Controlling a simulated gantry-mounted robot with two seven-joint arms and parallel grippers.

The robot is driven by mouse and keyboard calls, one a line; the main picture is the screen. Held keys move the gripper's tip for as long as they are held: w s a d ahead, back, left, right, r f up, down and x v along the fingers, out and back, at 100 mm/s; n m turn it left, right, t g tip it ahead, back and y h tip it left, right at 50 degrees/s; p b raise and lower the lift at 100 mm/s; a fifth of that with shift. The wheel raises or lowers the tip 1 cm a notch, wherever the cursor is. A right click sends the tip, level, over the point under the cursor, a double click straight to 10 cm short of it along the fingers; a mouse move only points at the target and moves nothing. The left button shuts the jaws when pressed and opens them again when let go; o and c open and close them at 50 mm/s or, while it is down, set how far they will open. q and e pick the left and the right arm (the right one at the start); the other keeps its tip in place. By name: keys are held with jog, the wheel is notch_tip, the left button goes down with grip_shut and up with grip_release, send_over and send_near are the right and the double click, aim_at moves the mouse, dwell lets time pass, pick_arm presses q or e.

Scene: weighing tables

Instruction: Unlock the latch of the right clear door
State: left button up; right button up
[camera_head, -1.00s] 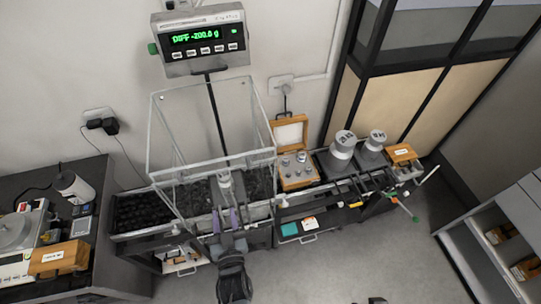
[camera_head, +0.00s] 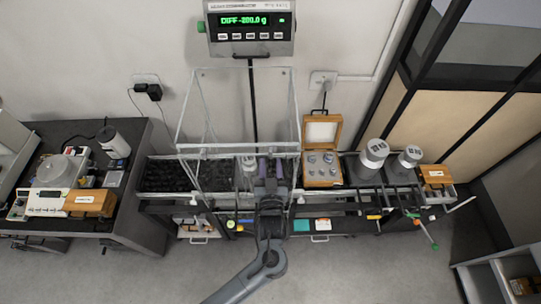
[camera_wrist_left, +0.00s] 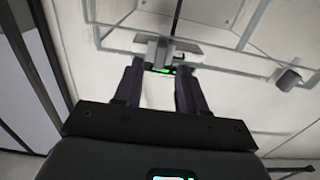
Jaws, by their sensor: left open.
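The clear enclosure (camera_head: 183,110) stands at the middle of the bench, with a see-through panel at its right side that I take for the right clear door (camera_head: 283,105). My left gripper (camera_head: 270,168) is open and upright in front of the enclosure's lower right part, its fingers apart. In the left wrist view the two dark fingers (camera_wrist_left: 160,82) point at a pale bar with a small grey block (camera_wrist_left: 158,48), which may be the latch. The block appears beyond the fingertips; contact cannot be told. The latch is too small or hidden in the head view. My right gripper is out of view.
A display box (camera_head: 250,28) with green digits hangs above the enclosure. An open wooden weight box (camera_head: 322,176) and large grey weights (camera_head: 374,155) stand close to the right. A table with a balance (camera_head: 62,168) is at the left. The floor in front (camera_head: 370,275) is clear.

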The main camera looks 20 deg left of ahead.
aim_at(270, 153)
pick_arm(q)
jog(key=shift+p+x, duration=0.3)
jog(key=shift+x, duration=1.15)
jog(key=shift+c, duration=0.4)
grip_shut()
